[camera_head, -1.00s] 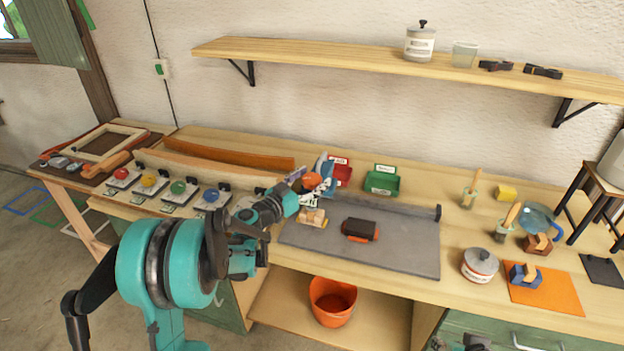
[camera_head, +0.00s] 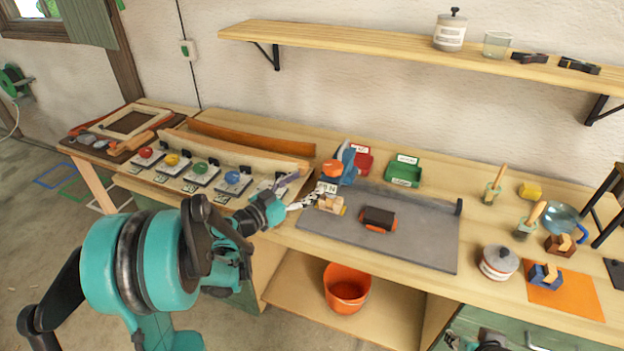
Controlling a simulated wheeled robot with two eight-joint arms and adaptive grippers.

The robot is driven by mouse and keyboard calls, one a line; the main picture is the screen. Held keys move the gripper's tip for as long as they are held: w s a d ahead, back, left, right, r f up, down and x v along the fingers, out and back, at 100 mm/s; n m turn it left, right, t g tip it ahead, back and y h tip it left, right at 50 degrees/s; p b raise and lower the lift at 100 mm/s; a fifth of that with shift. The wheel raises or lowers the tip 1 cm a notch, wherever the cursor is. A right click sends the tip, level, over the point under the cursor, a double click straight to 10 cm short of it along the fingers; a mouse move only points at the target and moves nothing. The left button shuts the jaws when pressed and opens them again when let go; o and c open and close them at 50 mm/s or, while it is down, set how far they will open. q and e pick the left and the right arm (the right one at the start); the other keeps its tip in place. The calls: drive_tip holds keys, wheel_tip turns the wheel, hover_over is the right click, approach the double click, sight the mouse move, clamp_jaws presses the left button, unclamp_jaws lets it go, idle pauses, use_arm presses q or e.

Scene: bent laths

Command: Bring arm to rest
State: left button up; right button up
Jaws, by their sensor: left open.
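My left arm comes in from the lower left. Its left gripper (camera_head: 303,196) is open over the front edge of the bench, near the left end of the grey mat (camera_head: 420,240). A small wooden block piece (camera_head: 331,204) lies just right of the fingertips. I see no object between the fingers. Of my right arm only a dark part shows at the bottom edge, and its gripper cannot be made out.
A dark block with orange (camera_head: 379,218) lies on the mat. Red (camera_head: 361,160) and green (camera_head: 404,171) bins stand behind. Several coloured knobs on plates line the left. An orange bucket (camera_head: 346,287) sits below. A lidded pot (camera_head: 499,263) and orange sheet (camera_head: 575,297) lie right.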

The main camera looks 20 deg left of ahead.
idle(0.4)
use_arm(q)
drive_tip(key=s+d+f+n+g+y, duration=0.1)
drive_tip(key=s+d+f+g, duration=0.2)
drive_tip(key=s+d+g, duration=0.55)
drive_tip(key=s+f+n+y, duration=0.2)
drive_tip(key=s+y, duration=0.1)
drive_tip(key=s, duration=0.5)
drive_tip(key=s+f+n+y, duration=0.1)
drive_tip(key=s+f+y, duration=0.1)
drive_tip(key=s, duration=0.7)
drive_tip(key=shift+s+a+n+g+y, duration=0.15)
drive_tip(key=shift+a+n+g+y, duration=0.2)
drive_tip(key=shift+y, duration=0.35)
